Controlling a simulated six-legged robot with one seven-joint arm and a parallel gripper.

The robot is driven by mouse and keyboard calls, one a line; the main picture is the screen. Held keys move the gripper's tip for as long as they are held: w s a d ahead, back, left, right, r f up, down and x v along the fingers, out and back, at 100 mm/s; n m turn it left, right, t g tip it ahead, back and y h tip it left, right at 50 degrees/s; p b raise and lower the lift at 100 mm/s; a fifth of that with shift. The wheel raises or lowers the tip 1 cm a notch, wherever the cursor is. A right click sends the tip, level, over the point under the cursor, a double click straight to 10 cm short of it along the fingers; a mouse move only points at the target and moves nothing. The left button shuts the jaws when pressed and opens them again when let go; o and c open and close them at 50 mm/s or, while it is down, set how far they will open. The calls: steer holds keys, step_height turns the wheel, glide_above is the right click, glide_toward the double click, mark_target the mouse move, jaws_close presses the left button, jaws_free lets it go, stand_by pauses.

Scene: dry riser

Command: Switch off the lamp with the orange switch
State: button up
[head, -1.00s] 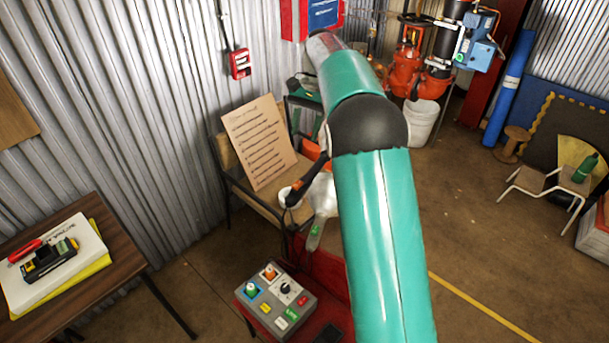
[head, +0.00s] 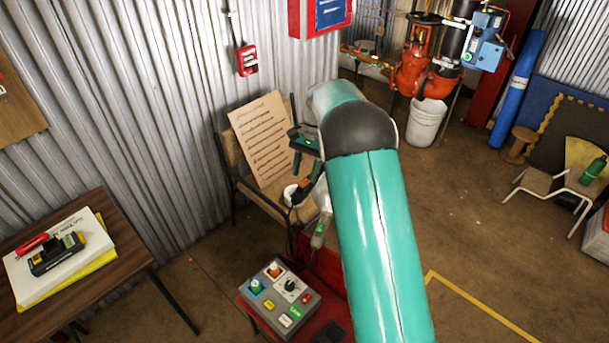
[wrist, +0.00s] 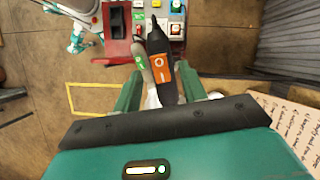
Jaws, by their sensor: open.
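The lamp with the orange switch (head: 303,188) has a dark handle and stands above the seat of the wooden chair. In the wrist view its black body with an orange switch panel (wrist: 161,66) lies between the spread fingers, apart from them as far as I can tell. A pale grey lamp with a green switch (head: 320,232) is close beside it; it also shows in the wrist view (wrist: 141,64). My gripper (head: 307,165) is open and empty above the lamps. In the wrist view its green fingers (wrist: 158,80) flank them. I cannot tell whether either lamp is lit.
A grey control box (head: 280,298) with coloured switches and buttons sits on a red table (head: 323,264). A paper list (head: 262,138) leans on the chair (head: 232,172). A wooden table (head: 125,270) is at the left by the metal wall.

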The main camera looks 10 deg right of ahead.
steer(key=shift+x, duration=0.9)
jaws_close()
steer(key=shift+s+a+r+t+h, duration=0.1)
steer(key=shift+s+a+t+h, duration=0.1)
steer(key=shift+t+h, duration=0.25)
steer(key=shift+s+a+t+h, duration=0.1)
steer(key=shift+s+t+h, duration=0.05)
steer(key=shift+t+h, duration=0.3)
steer(key=shift+s+t+h, duration=0.1)
steer(key=shift+t+h, duration=0.6)
steer(key=shift+t, duration=0.1)
jaws_free()
